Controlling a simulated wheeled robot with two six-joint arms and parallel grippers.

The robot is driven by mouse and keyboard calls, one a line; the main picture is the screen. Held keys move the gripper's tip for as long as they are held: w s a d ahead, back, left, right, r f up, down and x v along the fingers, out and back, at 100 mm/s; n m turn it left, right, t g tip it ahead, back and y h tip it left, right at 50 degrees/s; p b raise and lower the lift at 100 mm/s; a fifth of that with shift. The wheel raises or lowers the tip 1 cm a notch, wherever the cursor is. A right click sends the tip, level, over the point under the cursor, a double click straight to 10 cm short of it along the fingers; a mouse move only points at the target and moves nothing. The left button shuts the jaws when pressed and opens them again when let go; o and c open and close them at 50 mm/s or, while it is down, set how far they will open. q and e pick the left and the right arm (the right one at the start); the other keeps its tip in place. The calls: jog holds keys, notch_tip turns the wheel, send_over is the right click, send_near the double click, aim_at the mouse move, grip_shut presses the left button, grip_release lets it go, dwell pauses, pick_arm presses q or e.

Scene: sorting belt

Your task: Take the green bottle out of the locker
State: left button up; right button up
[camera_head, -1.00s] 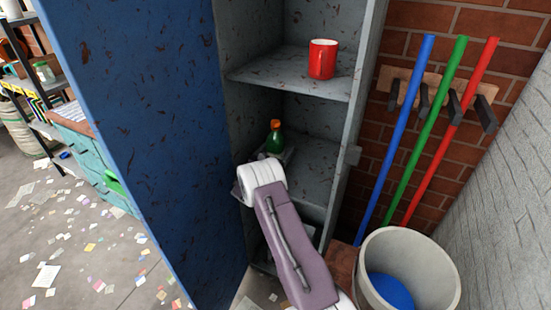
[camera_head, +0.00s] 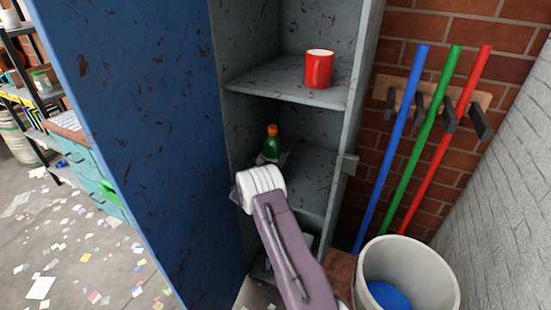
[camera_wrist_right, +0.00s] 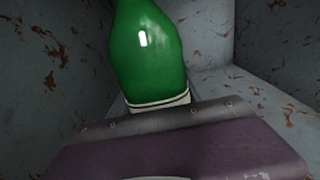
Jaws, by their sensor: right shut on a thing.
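The green bottle (camera_head: 272,146) with an orange cap is upright in the locker (camera_head: 233,118), in the compartment below the one with the red mug. My right arm reaches into the locker from the lower right. My right gripper (camera_head: 270,160) is shut on the lower part of the green bottle. In the right wrist view the green bottle (camera_wrist_right: 148,50) stands just beyond the gripper plate, with a pale band low on it. The bottle's base and the fingertips are mostly hidden. My left gripper is not in view.
A red mug (camera_head: 319,70) stands on the shelf above. The blue locker door (camera_head: 130,130) is open at the left. The locker's right side wall (camera_head: 357,110) bounds the opening. A bucket (camera_head: 440,270) and blue, green and red poles (camera_head: 427,140) are at the right.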

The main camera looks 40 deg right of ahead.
aim_at(278, 147)
jog(key=r, duration=0.2)
jog(key=s+r, duration=0.1)
jog(key=shift+r+p, duration=0.35)
jog(key=s+r+p, duration=0.1)
jog(key=s+r, duration=0.5)
jog(key=s, duration=0.4)
jog(key=shift+s+a, duration=0.35)
